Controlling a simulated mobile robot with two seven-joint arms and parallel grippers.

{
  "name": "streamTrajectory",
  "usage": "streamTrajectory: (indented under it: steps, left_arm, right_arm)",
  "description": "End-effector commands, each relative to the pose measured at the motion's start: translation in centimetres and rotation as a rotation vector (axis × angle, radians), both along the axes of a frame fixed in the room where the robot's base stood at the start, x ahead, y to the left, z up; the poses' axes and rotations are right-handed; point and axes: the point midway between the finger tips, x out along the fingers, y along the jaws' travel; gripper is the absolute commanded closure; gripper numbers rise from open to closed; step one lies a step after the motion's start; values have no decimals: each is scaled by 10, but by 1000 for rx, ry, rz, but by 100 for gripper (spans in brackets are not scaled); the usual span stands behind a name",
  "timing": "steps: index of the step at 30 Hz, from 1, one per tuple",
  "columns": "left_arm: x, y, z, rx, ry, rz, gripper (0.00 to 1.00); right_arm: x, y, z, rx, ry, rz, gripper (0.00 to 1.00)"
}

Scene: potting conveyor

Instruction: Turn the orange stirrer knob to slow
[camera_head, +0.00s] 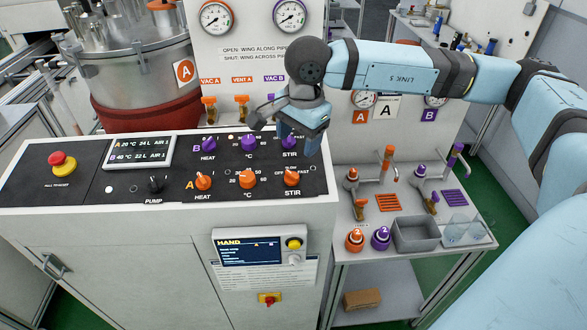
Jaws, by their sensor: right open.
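The orange stirrer knob (291,177) is the rightmost knob in the lower row of the control panel (90,185), above the label STIR. Its pointer direction is too small to tell. My right gripper (300,148) hangs above the panel's right end, over the purple row and a little behind the orange stirrer knob. It is open and apart from the orange knob. It partly hides the purple stirrer knob (289,143). My left gripper is not in view.
Other orange knobs for heat (203,181) and temperature (247,179) sit to the left. A purple temperature knob (248,142) is close to my gripper. A red stop button (62,162) is at the far left. A grey bin (415,235) stands on the right bench.

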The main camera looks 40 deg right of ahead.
Motion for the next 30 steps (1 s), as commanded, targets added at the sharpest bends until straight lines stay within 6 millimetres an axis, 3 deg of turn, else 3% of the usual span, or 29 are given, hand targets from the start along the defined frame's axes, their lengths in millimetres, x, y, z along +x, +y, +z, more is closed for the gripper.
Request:
streamTrajectory:
  steps: [9,15,27,30]
  left_arm:
    - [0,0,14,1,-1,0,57]
    - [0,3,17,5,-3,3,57]
    - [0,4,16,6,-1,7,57]
    - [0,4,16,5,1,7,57]
  right_arm:
    - [7,2,-66,2,4,0,37]
    - [10,3,-92,3,2,0,37]
    - [11,4,-100,3,1,0,37]
    - [11,4,-100,3,1,0,58]
